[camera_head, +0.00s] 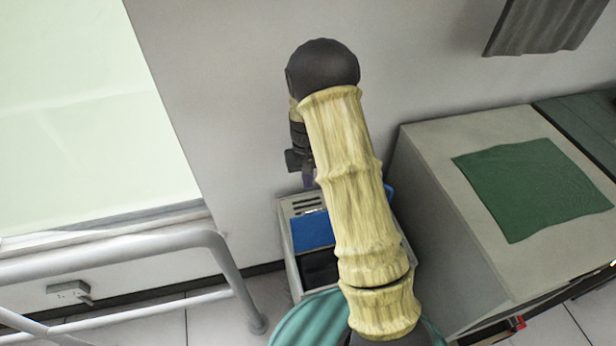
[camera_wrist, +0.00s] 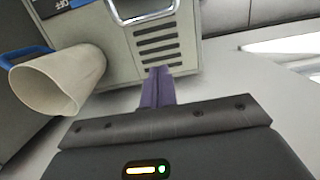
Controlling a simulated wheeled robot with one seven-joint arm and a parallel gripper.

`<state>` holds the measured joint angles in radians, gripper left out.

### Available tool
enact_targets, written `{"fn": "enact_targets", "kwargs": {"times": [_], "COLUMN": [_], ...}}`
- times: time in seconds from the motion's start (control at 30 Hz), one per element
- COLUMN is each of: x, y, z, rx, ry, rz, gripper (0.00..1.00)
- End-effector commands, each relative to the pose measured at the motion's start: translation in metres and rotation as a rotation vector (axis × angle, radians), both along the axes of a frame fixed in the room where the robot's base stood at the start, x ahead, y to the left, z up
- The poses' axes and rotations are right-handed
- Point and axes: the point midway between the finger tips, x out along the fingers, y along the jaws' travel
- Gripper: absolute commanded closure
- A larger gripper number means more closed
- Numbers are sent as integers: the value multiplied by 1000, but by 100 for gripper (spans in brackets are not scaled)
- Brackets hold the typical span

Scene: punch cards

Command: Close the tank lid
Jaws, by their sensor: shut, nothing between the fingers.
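A grey box-shaped machine (camera_head: 291,262) with a blue panel (camera_head: 312,230) and vent slots stands on the floor by the wall. In the wrist view its slotted face (camera_wrist: 188,50) is close up. A beige open-ended, cup-like part (camera_wrist: 62,82) sticks out beside it, with a blue band (camera_wrist: 18,57) at its far left. I cannot tell whether this blue band is the tank lid. A bit of blue (camera_head: 389,191) shows past my arm in the head view. My gripper (camera_wrist: 159,72) is shut and empty, its purple fingers at the slots; contact is unclear. My arm hides much of the machine.
A grey cabinet (camera_head: 440,235) with a green cloth (camera_head: 533,187) stands to the right. A metal handle (camera_wrist: 150,12) is on the machine near my fingers.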

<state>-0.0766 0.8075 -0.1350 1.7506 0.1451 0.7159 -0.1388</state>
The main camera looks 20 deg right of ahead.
Motion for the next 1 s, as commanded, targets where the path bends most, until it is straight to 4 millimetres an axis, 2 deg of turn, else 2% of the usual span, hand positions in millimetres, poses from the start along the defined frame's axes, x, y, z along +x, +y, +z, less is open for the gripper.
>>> {"fn": "enact_targets", "kwargs": {"times": [0.1,0.43,0.5,0.7,1.0], "x": [-4,-10,-19,-38,-45], "y": [0,0,0,0,0], "z": [-22,-70,-61,-52,-50], "rx": [-1,-1,0,0,0], "ry": [4,3,0,0,0], "rz": [0,0,-1,0,0], "gripper": [100,100,100,100,100]}}
